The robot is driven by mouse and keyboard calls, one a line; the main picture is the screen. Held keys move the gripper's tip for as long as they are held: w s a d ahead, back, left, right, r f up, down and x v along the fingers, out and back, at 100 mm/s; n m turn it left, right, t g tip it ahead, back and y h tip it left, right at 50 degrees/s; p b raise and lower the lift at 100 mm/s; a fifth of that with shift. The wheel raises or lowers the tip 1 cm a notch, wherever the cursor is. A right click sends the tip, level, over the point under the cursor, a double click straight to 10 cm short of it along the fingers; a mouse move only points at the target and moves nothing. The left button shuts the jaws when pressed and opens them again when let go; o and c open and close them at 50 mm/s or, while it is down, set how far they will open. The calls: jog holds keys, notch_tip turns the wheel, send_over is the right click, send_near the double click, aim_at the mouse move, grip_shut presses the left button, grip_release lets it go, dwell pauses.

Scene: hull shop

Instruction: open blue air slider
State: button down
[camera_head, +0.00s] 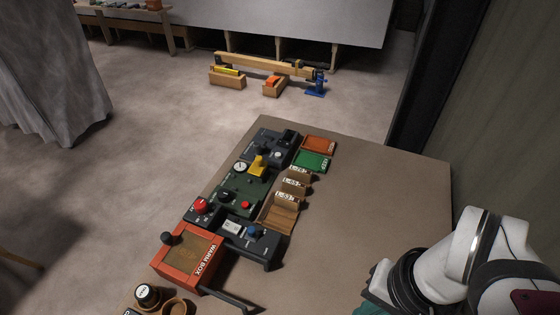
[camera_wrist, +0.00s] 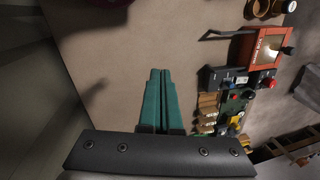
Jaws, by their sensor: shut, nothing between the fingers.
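The blue air slider (camera_head: 252,230) is a small blue knob on a dark panel box (camera_head: 262,246) on the table, just behind the orange-red warm box. In the wrist view the dark box with a bluish knob (camera_wrist: 230,80) sits right of centre, small. My gripper (camera_wrist: 160,72) has green fingers that are closed together and empty, above bare table. It is well to the left of the panels in the wrist view. In the head view my arm is at the lower right, and only a bit of green finger shows, so the fingertips are hidden there.
The warm box (camera_head: 188,257) has a handle bar sticking out toward the right. A green panel (camera_head: 240,192), wooden blocks (camera_head: 283,213), a green tray (camera_head: 312,160) and an orange tray (camera_head: 319,145) stand farther back. The table's right part (camera_head: 370,200) is clear.

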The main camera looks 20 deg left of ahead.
jog(key=w+a+n, duration=0.9)
jog(key=w+a, duration=0.1)
jog(key=n+y, duration=0.2)
jog(key=n, duration=1.1)
send_over(252, 233)
jog(key=a, duration=0.3)
notch_tip(252, 233, down, 7)
jog(key=shift+w+f, duration=0.15)
jog(key=shift+f, duration=0.05)
jog(key=x, duration=0.9)
jog(key=shift+d+f, duration=0.1)
jog(key=shift+f, duration=0.15)
jog(key=d, duration=0.2)
jog(key=shift+w+d+f, duration=0.15)
jog(key=shift+d+f, duration=0.2)
jog(key=shift+d, duration=0.5)
